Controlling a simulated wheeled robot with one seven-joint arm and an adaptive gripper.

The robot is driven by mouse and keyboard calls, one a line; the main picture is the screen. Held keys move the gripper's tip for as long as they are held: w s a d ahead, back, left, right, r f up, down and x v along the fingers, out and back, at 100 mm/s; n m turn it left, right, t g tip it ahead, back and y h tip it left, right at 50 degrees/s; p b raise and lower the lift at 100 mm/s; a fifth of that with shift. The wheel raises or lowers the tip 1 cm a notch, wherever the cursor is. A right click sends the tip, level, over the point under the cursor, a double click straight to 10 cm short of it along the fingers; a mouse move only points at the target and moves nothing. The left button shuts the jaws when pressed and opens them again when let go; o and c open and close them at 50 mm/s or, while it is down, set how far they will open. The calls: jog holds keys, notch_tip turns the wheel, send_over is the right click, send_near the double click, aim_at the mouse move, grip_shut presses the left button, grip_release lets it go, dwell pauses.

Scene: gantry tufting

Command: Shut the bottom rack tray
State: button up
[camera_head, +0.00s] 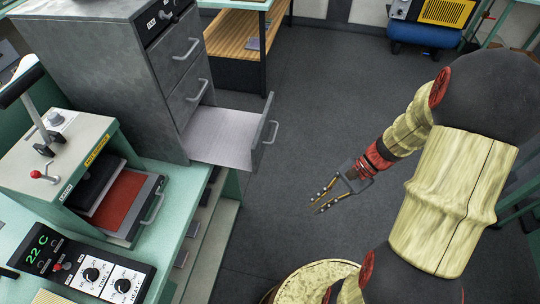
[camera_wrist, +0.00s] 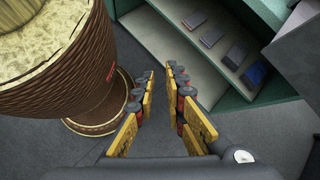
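A grey metal rack (camera_head: 125,75) with several trays stands on the green bench at the left. Its bottom tray (camera_head: 225,150) is pulled out to the right, showing a pale, empty floor and a front panel with a bar handle (camera_head: 273,132). The trays above look closed. My gripper (camera_head: 317,200) is over the floor, right of and nearer than the tray, apart from it and pointing down-left. Its fingers are apart with nothing between them, as the wrist view (camera_wrist: 162,72) also shows. A grey corner at the wrist view's right edge cannot be identified surely.
A press (camera_head: 75,160) with a red plate pulled out and a control box (camera_head: 80,265) stand on the bench's near part. Under the bench is a shelf (camera_wrist: 190,45) with several dark items. A blue-and-yellow machine (camera_head: 425,22) stands at the back. The middle floor is clear.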

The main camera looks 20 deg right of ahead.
jog(key=w+f+m+t+y, duration=0.1)
jog(key=m, duration=0.1)
jog(key=w+f+m+t+y, duration=0.1)
jog(key=w+f+m+y, duration=0.1)
jog(key=shift+w+f+t+b, duration=0.1)
jog(key=shift+f+t+b, duration=0.2)
grip_shut()
jog(key=m+t+y, duration=0.4)
jog(key=m+t, duration=0.2)
jog(key=t, duration=0.1)
send_near(261, 151)
jog(key=b+x, duration=0.3)
jog(key=x, duration=0.3)
jog(key=shift+a+r+b, duration=0.1)
jog(key=shift+a+b, duration=0.3)
jog(key=shift+a, duration=0.05)
